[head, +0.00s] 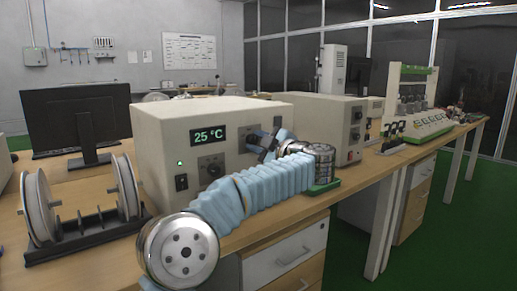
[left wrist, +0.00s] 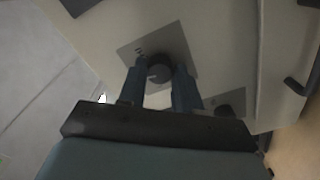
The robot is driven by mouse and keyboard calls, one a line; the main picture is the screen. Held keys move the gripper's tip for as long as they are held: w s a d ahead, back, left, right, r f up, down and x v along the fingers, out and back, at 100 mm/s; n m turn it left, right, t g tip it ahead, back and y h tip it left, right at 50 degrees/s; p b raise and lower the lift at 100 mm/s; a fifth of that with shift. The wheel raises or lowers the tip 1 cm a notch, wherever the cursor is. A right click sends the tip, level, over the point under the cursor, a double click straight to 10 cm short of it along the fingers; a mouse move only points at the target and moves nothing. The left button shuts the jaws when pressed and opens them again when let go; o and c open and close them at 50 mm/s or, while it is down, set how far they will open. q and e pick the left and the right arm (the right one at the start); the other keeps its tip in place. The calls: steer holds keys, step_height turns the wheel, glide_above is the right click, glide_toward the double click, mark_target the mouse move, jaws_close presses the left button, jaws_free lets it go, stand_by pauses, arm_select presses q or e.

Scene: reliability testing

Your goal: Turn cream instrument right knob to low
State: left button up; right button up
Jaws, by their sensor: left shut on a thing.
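The cream instrument (head: 155,130) stands on the bench with a lit "25 °C" display (head: 210,135). Its left knob (head: 211,167) is on the front face, right of a dark switch (head: 181,182). My left gripper (head: 266,142) is at the right part of the front face and hides the right knob in the head view. In the left wrist view, my left gripper's fingers (left wrist: 158,85) are shut on a round dark knob (left wrist: 159,67), one on each side. The knob sits on a grey label plate (left wrist: 180,45). Its setting cannot be read. My right gripper is not visible.
Another dark knob (left wrist: 228,108) is close by the fingers in the left wrist view. A second cream device (head: 320,115) stands right of the instrument. A reel stand (head: 85,230) is at the left front, with a monitor (head: 78,115) behind it.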

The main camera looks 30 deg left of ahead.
arm_select(q)
steer(key=n, duration=0.1)
steer(key=n+b, duration=0.1)
steer(key=n, duration=0.1)
steer(key=n+b, duration=0.1)
steer(key=shift+f+n, duration=0.25)
steer(key=shift+n, duration=0.15)
steer(key=n+b, duration=0.2)
steer(key=n, duration=0.1)
steer(key=shift+n, duration=0.3)
steer(key=shift+n+b, duration=0.8)
steer(key=shift+n, duration=0.4)
steer(key=shift+r+n+b, duration=0.1)
steer(key=shift+n+b, duration=0.55)
steer(key=shift+n, duration=0.85)
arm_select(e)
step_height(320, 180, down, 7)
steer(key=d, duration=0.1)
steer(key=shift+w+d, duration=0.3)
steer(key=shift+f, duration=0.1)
arm_select(q)
steer(key=o, duration=1)
steer(key=shift+r, duration=0.1)
steer(key=shift+o, duration=0.2)
steer(key=b+v, duration=0.1)
steer(key=v, duration=1.3)
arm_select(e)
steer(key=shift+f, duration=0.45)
